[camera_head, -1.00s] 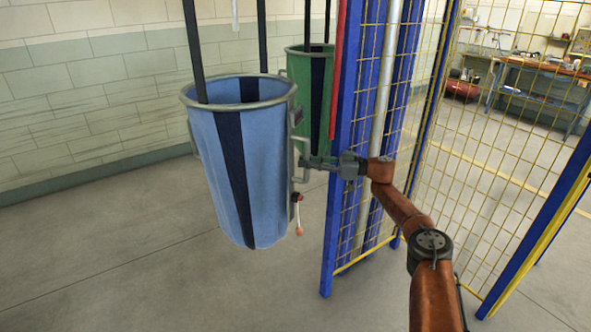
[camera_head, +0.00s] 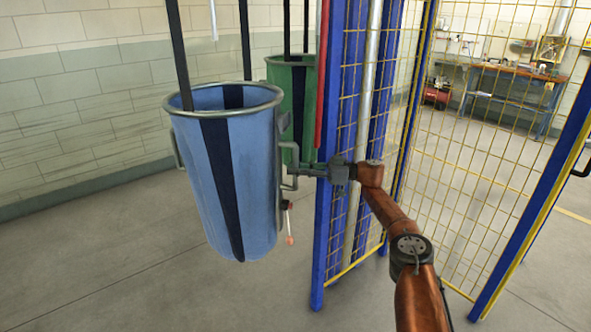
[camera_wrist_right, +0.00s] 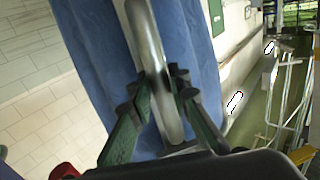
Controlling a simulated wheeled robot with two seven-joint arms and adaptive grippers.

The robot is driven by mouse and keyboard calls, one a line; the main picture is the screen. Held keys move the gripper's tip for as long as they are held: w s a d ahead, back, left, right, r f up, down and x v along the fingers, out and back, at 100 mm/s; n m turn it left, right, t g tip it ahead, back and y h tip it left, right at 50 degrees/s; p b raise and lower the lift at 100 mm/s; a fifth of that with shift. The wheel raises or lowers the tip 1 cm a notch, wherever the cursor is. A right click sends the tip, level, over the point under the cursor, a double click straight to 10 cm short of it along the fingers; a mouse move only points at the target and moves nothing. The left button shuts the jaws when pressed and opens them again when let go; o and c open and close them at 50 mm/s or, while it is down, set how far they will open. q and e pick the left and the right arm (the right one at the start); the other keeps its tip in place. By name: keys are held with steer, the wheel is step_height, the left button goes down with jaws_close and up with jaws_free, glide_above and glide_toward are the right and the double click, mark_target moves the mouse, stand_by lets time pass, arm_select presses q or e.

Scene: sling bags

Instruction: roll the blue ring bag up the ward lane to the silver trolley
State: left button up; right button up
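The blue ring bag (camera_head: 200,175) hangs from black straps at the left of the head view, with a grey metal ring round its mouth and grey handles on its sides. My right gripper (camera_head: 305,170) is at the handle on its right side. In the right wrist view the two dark fingers (camera_wrist_right: 160,92) stand on either side of the grey handle bar (camera_wrist_right: 168,100), close against it, with the blue cloth (camera_wrist_right: 85,45) behind. My left gripper is not in view. I cannot make out the silver trolley for certain.
A green bag (camera_head: 302,105) hangs behind the blue one. A blue-posted yellow mesh fence (camera_head: 455,150) stands at the right, close to my right arm. A workbench (camera_head: 515,72) is beyond it. The floor (camera_head: 100,265) at the left is clear.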

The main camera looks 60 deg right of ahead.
steer(key=o, duration=0.3)
steer(key=shift+o, duration=0.5)
steer(key=shift+r, duration=0.1)
steer(key=shift+s+d, duration=0.1)
steer(key=v, duration=0.7)
